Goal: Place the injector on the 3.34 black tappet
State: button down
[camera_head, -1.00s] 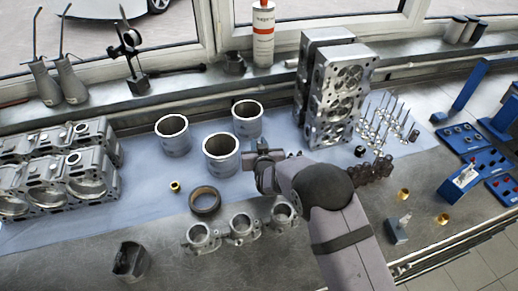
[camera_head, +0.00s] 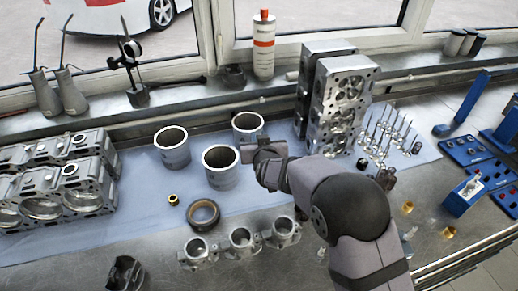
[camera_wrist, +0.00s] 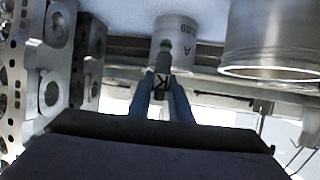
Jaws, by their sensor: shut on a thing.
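In the wrist view my gripper (camera_wrist: 162,98) is shut on a slim grey part with a green ring, which I take to be the injector (camera_wrist: 164,56). It points away from the camera, toward a pale lettered cylinder. In the head view my gripper (camera_head: 264,151) is beside the cylinder liners, left of the upright cylinder heads; the held part is hardly discernible there. Two small black cylinders stand on the blue mat at right, one (camera_head: 362,164) near my arm and one (camera_head: 416,148) beside the valves. No 3.34 marking is readable, so I cannot tell which is the tappet.
Three liners (camera_head: 221,170) stand left of my gripper. The upright cylinder heads (camera_head: 338,100) and upright valves (camera_head: 388,135) are to the right. A dark ring (camera_head: 203,215) and a row of throttle bodies (camera_head: 240,242) are in front. The engine block (camera_head: 60,180) is at left.

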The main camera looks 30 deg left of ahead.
jog(key=shift+r, duration=0.85)
jog(key=shift+w, duration=0.1)
